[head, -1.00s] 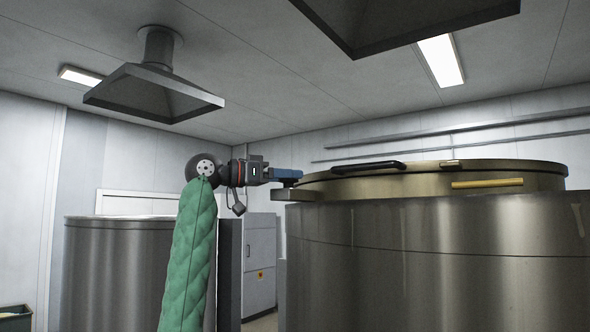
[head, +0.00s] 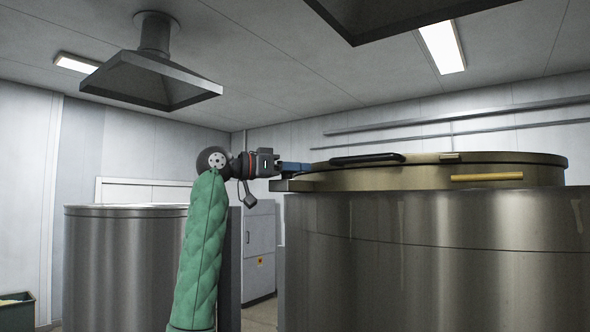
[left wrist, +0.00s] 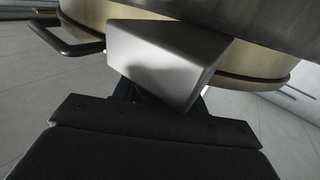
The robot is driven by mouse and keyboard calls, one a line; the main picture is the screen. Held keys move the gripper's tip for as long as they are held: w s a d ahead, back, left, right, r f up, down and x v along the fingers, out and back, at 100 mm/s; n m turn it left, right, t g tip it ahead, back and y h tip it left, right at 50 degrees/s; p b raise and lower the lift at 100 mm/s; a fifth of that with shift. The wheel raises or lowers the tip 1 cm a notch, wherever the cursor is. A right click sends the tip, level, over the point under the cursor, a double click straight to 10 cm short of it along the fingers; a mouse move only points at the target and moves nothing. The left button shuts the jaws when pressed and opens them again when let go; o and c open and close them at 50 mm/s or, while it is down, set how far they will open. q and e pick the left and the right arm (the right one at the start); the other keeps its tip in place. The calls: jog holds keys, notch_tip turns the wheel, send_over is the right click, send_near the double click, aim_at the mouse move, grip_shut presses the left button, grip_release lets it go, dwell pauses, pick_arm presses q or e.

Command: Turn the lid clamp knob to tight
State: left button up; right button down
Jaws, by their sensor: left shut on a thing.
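The large steel vat (head: 430,250) stands on the right in the head view with its brass-coloured lid (head: 430,178) on top. A grey clamp block (head: 297,186) juts from the vat's left rim; it also fills the middle of the left wrist view (left wrist: 165,58). My left gripper (head: 295,168), with blue fingers, reaches in from the left just above this block, at the lid's edge. It is shut on the clamp knob, which the fingers and block hide almost wholly. The knob's turn angle cannot be seen. My right gripper is not in view.
The lid carries a dark handle (head: 367,159) and a yellow bar (head: 487,177). A second steel vat (head: 120,260) stands at left, behind my green-sleeved arm. A grey cabinet (head: 259,250) stands behind. An extraction hood (head: 150,85) hangs overhead.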

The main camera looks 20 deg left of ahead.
pick_arm(q)
jog(key=shift+s+f+m+g+h+b, duration=0.15)
jog(key=shift+m+g+h+b, duration=0.85)
jog(key=shift+g, duration=0.5)
jog(key=m+g, duration=0.2)
jog(key=g, duration=0.1)
jog(key=shift+s+d+h+b, duration=0.1)
jog(key=shift+s+h+b, duration=0.05)
jog(key=shift+h+b, duration=0.25)
jog(key=shift+s+r+m+g+h+b, duration=0.1)
jog(key=shift+m+g+h+b, duration=0.05)
jog(key=shift+m+g, duration=0.45)
jog(key=shift+s+r+m+g+h+b, duration=0.15)
jog(key=shift+m+g, duration=0.25)
jog(key=shift+g, duration=0.4)
jog(key=o, duration=1)
jog(key=shift+f, duration=0.1)
